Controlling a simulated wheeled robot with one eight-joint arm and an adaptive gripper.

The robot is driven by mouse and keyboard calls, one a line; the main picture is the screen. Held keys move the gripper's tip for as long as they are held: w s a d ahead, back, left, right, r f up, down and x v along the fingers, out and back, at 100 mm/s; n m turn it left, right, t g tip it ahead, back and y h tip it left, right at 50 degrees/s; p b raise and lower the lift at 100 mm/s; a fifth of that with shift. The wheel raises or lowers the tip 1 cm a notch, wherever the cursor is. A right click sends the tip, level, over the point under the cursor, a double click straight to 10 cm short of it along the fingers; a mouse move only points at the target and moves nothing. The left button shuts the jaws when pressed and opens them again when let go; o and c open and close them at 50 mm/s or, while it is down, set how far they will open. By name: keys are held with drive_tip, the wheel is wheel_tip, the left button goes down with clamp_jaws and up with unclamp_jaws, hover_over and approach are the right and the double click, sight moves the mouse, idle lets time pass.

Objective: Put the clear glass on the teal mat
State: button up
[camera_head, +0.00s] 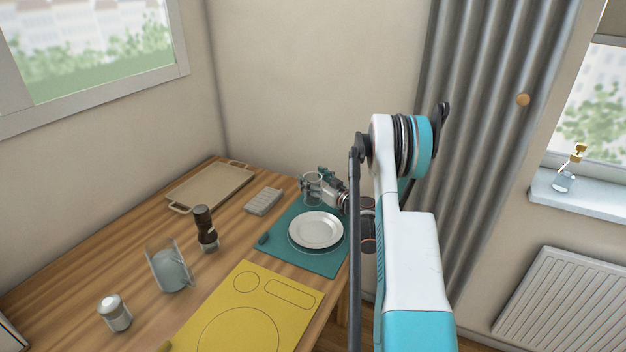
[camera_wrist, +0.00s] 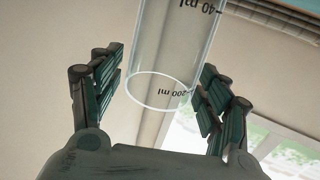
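The clear glass (camera_head: 312,188), a see-through cylinder, is at the back edge of the teal mat (camera_head: 319,262). I cannot tell whether its base rests there. In the wrist view the glass (camera_wrist: 172,45) shows dark ml markings and a round rim, and its far end is cut off. My gripper (camera_head: 331,183) is beside the glass on its right. In the wrist view my gripper's fingers (camera_wrist: 160,88) stand apart on either side of the glass. A narrow gap shows at the left finger; contact at the right finger is unclear.
A white plate (camera_head: 316,230) takes up the middle of the mat. A ribbed grey block (camera_head: 263,201), tray (camera_head: 212,186), dark mill (camera_head: 206,229), clear holder (camera_head: 170,270) and shaker (camera_head: 115,313) stand leftward. A yellow mat (camera_head: 240,318) lies in front.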

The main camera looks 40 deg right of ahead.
drive_tip(key=shift+r, duration=0.15)
drive_tip(key=s+p, duration=0.1)
drive_tip(key=s, duration=0.9)
drive_tip(key=shift+s, duration=0.25)
drive_tip(key=shift+s+f+b, duration=0.2)
drive_tip(key=shift+s+b, duration=0.15)
drive_tip(key=shift+s, duration=0.15)
drive_tip(key=shift+s+r, duration=0.15)
drive_tip(key=shift+s, duration=0.15)
